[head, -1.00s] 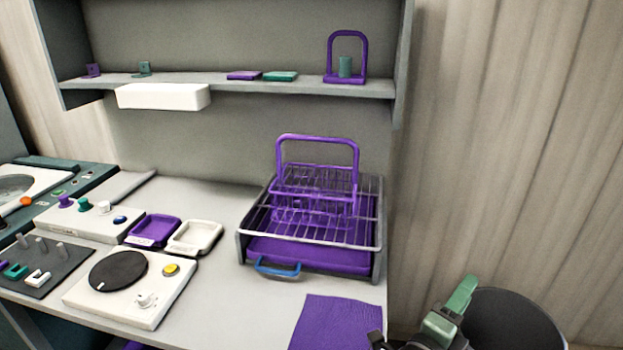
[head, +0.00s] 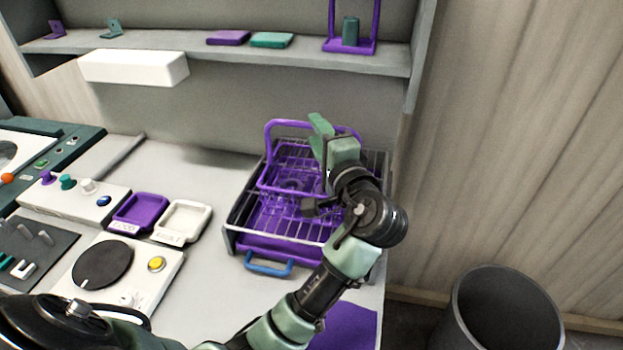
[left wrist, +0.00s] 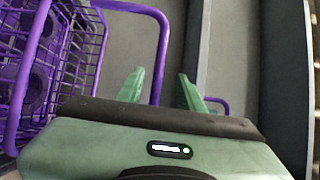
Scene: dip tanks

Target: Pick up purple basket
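The purple basket (head: 275,168) is a wire basket with a tall arched handle. It stands on the wire rack of a draining tray (head: 233,218), and clear glass-like items show inside it. My left gripper (head: 322,138) is at the right part of the handle, its arm hiding the basket's right side. In the left wrist view the basket (left wrist: 85,45) is at the left. One upright of its handle passes between the two green fingers of my left gripper (left wrist: 160,88), which stand apart. I cannot tell whether either finger touches it. My right gripper is not in view.
A shelf (head: 210,62) above holds a purple stand (head: 366,47) with a teal cylinder. A purple dish (head: 140,212), a white dish (head: 182,220) and control panels lie left of the tray. A dark bin (head: 505,310) stands at the lower right.

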